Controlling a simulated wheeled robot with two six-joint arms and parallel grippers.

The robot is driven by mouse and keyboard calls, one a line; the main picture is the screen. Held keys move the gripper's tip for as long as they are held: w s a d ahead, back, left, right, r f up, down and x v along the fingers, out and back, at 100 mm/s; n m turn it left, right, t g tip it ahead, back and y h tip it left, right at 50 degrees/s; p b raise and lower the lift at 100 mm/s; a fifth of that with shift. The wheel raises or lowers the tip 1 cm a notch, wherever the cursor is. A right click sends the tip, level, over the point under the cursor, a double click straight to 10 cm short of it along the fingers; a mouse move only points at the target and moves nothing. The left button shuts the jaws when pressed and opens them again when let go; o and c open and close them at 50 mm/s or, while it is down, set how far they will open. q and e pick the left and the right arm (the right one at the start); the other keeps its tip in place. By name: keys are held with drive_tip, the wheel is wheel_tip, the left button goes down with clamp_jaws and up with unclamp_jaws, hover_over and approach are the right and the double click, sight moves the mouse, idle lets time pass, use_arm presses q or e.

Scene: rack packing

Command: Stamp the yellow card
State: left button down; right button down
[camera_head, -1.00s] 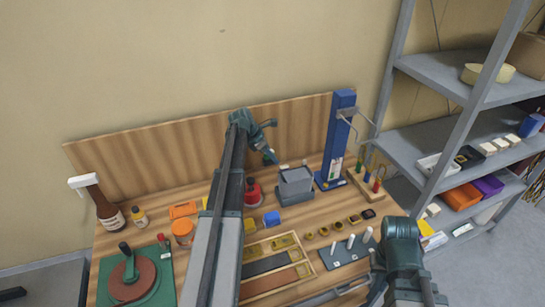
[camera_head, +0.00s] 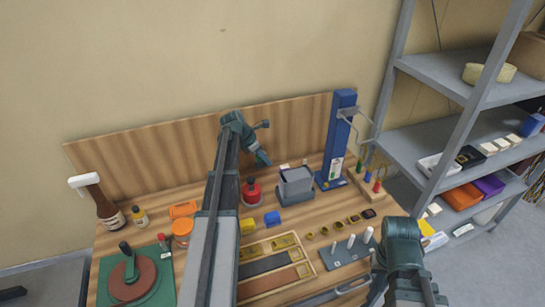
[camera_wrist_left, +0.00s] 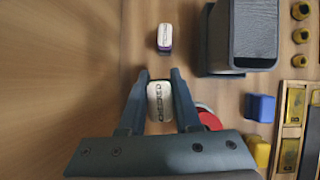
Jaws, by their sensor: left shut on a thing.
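My left gripper (camera_head: 263,160) is over the back of the bench, left of the grey box. In the left wrist view, its fingers (camera_wrist_left: 158,98) are shut on a stamp (camera_wrist_left: 159,101) with a white top lettered "CHECKED". The stamp's underside is hidden. A second white-topped stamp (camera_wrist_left: 165,36) with a purple lower part stands ahead of the gripper, apart from it. I cannot make out a flat yellow card for sure in either view. My right gripper (camera_head: 408,290) is at the bottom right of the head view; its fingertips are not clear.
Blue (camera_head: 272,218) and yellow (camera_head: 248,226) blocks lie in front. A wooden tray (camera_head: 308,264), a blue post stand (camera_head: 338,140) and a shelf rack (camera_head: 440,135) are also around.

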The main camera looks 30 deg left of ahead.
use_arm(q)
drive_tip(key=s+a+f+n+y+b, duration=0.1)
drive_tip(key=s+a+n, duration=0.3)
drive_tip(key=s, duration=0.4)
drive_tip(key=s+a+f+n+t+y+b, duration=0.1)
drive_tip(key=s+a+n+y, duration=0.1)
drive_tip(key=s+a, duration=0.5)
drive_tip(key=shift+s+n+y, duration=0.4)
drive_tip(key=shift+s+n, duration=0.45)
drive_tip(key=shift+n, duration=0.05)
drive_tip(key=shift+f, duration=0.15)
wheel_tip(320, 180, down, 6)
drive_tip(key=b, duration=0.6)
drive_tip(key=shift+f+b, duration=0.45)
drive_tip(key=shift+b, duration=0.15)
idle(0.4)
drive_tip(key=shift+r, duration=0.1)
wheel_tip(320, 180, up, 7)
drive_tip(key=p, duration=0.7)
drive_tip(key=shift+a, duration=0.1)
